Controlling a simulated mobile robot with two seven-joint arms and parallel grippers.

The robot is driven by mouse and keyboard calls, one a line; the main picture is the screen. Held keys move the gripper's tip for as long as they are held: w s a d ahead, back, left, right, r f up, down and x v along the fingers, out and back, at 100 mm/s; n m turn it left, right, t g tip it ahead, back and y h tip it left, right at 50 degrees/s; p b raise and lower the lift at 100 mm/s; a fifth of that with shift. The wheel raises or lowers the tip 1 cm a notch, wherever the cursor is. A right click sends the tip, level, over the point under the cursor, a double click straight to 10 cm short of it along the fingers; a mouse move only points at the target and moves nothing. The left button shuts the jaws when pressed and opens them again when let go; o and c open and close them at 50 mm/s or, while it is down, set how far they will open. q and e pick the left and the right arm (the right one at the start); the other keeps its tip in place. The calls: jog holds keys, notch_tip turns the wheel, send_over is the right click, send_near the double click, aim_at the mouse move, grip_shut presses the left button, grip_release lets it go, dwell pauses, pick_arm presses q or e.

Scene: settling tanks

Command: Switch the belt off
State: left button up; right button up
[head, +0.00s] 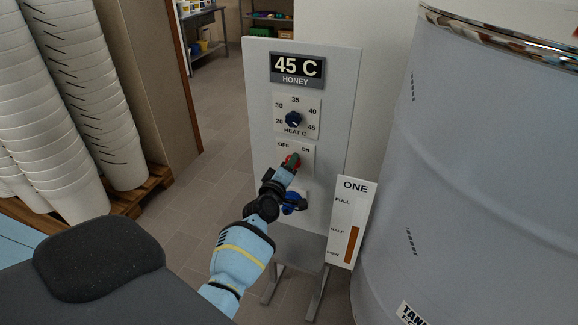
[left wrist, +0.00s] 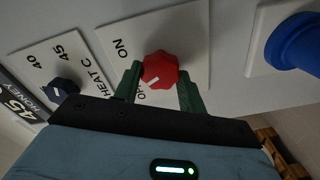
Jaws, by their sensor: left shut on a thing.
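A pale panel (head: 261,100) carries a red knob (head: 291,159) on a plate marked OFF and ON. The knob also shows in the left wrist view (left wrist: 160,68). My left gripper (head: 290,168) is shut on the red knob, with one green finger on each side in the left wrist view (left wrist: 158,84). The knob's white mark lies on the side of the partly hidden OFF lettering. The fingers and arm cover part of the knob in the head view. My right gripper is not in view. I see no belt.
Above the red knob are a dark blue heat knob (head: 293,119) and a display (head: 297,69) reading 45 C HONEY. A blue fitting (head: 294,201) sits below. A level gauge (head: 341,215) marked ONE and a large tank (head: 470,170) stand right. Stacked white buckets (head: 98,95) stand left.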

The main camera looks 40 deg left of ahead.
pick_arm(q)
jog(key=shift+n, duration=0.9)
jog(key=shift+f, duration=0.1)
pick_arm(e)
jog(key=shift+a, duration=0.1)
pick_arm(q)
jog(key=o, duration=1)
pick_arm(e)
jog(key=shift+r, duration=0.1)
pick_arm(q)
jog(key=shift+p+v, duration=0.6)
jog(key=shift+v, duration=3.3)
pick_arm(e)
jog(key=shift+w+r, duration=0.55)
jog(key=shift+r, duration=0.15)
